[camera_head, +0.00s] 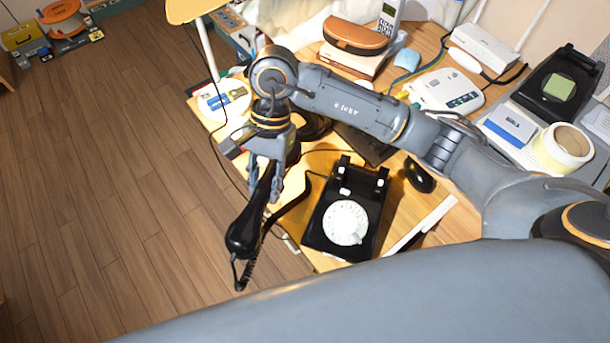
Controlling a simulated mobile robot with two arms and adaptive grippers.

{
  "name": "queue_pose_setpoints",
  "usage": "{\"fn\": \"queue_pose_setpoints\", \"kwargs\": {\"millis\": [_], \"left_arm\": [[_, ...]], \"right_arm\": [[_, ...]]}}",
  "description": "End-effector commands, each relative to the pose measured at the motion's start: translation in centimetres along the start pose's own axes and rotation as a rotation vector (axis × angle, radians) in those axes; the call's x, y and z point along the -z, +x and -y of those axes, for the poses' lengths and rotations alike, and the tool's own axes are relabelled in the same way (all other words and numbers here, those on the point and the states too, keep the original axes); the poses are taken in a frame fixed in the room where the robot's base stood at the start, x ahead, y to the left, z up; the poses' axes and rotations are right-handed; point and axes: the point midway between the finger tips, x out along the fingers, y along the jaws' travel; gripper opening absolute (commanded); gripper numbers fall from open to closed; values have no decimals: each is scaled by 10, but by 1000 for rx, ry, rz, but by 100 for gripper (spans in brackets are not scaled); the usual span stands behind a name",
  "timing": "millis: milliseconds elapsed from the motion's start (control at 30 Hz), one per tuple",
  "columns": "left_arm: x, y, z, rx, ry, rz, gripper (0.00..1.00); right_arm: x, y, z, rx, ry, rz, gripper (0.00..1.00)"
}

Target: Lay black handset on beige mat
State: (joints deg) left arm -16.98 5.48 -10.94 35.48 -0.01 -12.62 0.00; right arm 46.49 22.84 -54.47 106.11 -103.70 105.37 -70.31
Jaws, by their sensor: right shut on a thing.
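The black handset (243,233) hangs tilted from my right gripper (264,190), which is shut on its upper part. Its lower end is out past the desk's left edge, over the floor in the picture. A coiled cord hangs at its lower end. The black dial phone (344,213), with a white dial and an empty cradle, sits on the desk to the right of the gripper. I cannot make out a beige mat; my right arm hides part of the desk. My left gripper is not in view.
The wooden desk (320,263) is crowded: a black mouse (419,175) right of the phone, a white desk phone (447,90), a brown case (356,36), and a tape roll (563,148). A lamp (195,9) stands at the back left. Open wooden floor lies left.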

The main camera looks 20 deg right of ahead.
Motion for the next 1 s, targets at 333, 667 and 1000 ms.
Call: {"fn": "queue_pose_setpoints", "kwargs": {"millis": [333,667,1000], "left_arm": [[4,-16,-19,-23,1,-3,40],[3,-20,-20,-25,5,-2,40],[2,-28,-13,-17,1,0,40]], "right_arm": [[90,4,-21,-4,8,1,0],[139,33,-28,-2,-1,-1,0],[159,63,-30,-1,0,1,0]]}}
